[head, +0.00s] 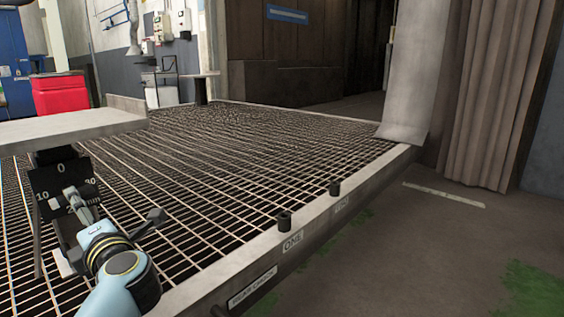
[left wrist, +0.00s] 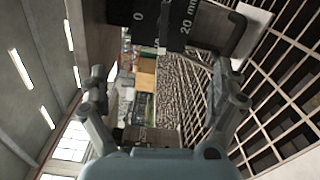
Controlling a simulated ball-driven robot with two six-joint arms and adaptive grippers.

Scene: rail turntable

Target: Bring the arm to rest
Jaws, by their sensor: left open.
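My left arm reaches in from the bottom left of the head view. Its gripper (head: 113,210) is in front of a black scale plate (head: 62,182) marked with numbers and "mm". In the left wrist view the gripper (left wrist: 163,92) has its two grey fingers spread wide, with nothing between them. The scale plate (left wrist: 150,14) shows at the top of that view, beyond the fingertips; whether a finger touches it I cannot tell. My right gripper is not in view.
A grey slab (head: 75,125) lies above the scale plate. A metal grating (head: 210,170) fills the middle, bordered by a grey rail edge (head: 365,172) with black pegs (head: 284,221) and labels "ONE" and "REAR CHOCK". A red box (head: 60,94) stands back left. Floor at right is clear.

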